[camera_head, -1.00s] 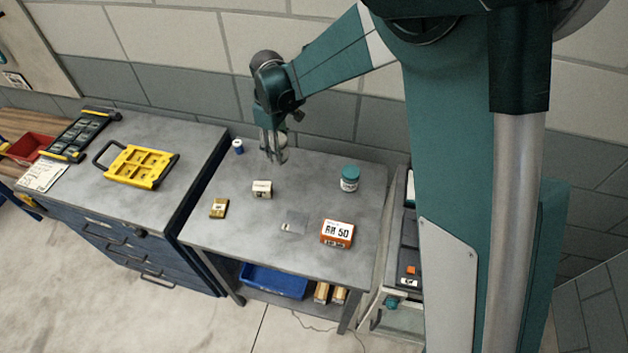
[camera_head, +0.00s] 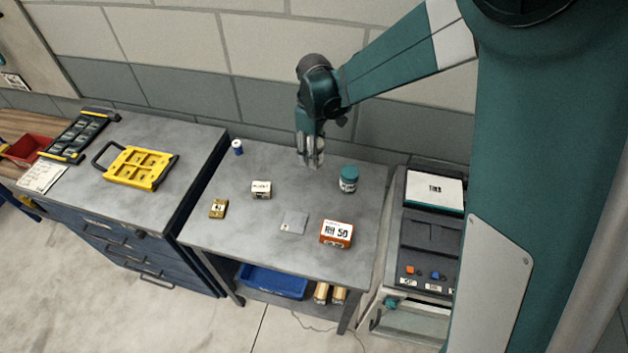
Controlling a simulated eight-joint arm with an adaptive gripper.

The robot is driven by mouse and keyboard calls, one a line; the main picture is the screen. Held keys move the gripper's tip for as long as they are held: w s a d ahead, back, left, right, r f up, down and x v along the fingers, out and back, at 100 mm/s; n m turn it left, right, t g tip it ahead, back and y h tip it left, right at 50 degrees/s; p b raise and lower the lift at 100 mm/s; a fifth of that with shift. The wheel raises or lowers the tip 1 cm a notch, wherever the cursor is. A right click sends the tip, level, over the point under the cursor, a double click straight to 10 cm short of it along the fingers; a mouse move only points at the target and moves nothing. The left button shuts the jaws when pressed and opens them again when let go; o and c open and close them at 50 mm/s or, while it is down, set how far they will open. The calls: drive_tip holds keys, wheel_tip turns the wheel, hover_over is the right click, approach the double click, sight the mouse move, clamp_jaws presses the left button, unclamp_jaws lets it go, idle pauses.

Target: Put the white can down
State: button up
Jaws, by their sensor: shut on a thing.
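My gripper (camera_head: 311,160) points down over the back of the grey table (camera_head: 285,258), left of the teal-lidded jar. It is shut on the white can (camera_head: 316,146), which shows only as a pale shape between and behind the fingers. The fingers hide most of it, and I cannot tell whether its base touches the table top.
A teal-lidded jar (camera_head: 348,180) stands close right of my gripper. A small blue-and-white can (camera_head: 238,147), a white box (camera_head: 261,190), a yellowish box (camera_head: 218,208), a grey square (camera_head: 294,222) and an orange-and-white box (camera_head: 337,233) are spread around. Bare table lies between them.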

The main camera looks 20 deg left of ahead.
drive_tip(key=shift+f, duration=3.1)
drive_tip(key=shift+f, duration=0.1)
drive_tip(key=shift+f, duration=1.8)
drive_tip(key=shift+f+b, duration=0.15)
drive_tip(key=shift+b, duration=0.2)
drive_tip(key=o, duration=1.1)
drive_tip(key=shift+r, duration=0.2)
drive_tip(key=shift+r+p, duration=0.4)
drive_tip(key=shift+r, duration=5.6)
